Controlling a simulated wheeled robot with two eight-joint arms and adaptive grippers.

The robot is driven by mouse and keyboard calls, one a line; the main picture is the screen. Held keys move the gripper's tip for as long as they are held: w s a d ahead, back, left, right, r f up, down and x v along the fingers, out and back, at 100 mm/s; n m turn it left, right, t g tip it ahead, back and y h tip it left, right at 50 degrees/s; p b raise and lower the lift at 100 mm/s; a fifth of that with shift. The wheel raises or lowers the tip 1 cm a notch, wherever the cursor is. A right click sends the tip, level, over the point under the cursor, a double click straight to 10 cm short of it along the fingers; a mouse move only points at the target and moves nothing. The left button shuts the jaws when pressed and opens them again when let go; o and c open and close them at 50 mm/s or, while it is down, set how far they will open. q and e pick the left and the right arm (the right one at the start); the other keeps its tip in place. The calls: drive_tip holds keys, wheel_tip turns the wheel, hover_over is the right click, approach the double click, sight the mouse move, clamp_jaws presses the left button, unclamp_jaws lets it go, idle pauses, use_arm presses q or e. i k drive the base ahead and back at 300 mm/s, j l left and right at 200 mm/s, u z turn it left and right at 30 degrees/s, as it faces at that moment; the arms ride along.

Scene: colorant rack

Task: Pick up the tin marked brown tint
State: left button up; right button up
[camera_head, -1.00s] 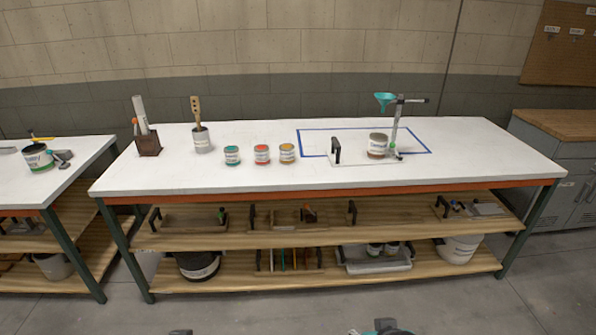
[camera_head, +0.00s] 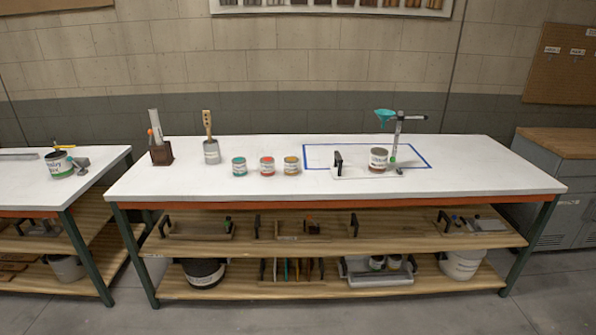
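Three small tins stand in a row on the white workbench top (camera_head: 200,188): one with a teal band and lid (camera_head: 239,167), one with a red one (camera_head: 267,166), and one with an orange-brown one (camera_head: 291,166). Their labels are too small to read, so I cannot confirm which is marked brown tint. A larger tin with a dark reddish-brown lower band (camera_head: 378,160) stands on a white tray with a black handle (camera_head: 338,163), inside a blue outlined area. Neither of my grippers is in view.
A stand with a teal funnel (camera_head: 386,115) is right of the larger tin. A brush pot (camera_head: 211,152) and a dark tool block (camera_head: 161,154) stand at the left. Shelves below hold trays and buckets (camera_head: 462,264). The bench's front strip is clear.

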sight(378, 155)
drive_tip(key=i+l, duration=0.25)
drive_tip(key=i, duration=0.2)
drive_tip(key=i+l+z, duration=0.1)
drive_tip(key=i+l, duration=0.15)
drive_tip(key=i, duration=0.2)
drive_tip(key=i+l+z, duration=0.1)
drive_tip(key=i+l, duration=0.15)
drive_tip(key=i, duration=0.2)
drive_tip(key=i+l, duration=0.2)
drive_tip(key=i, duration=0.3)
drive_tip(key=i+l+z, duration=0.1)
drive_tip(key=i, duration=0.35)
drive_tip(key=l, duration=0.1)
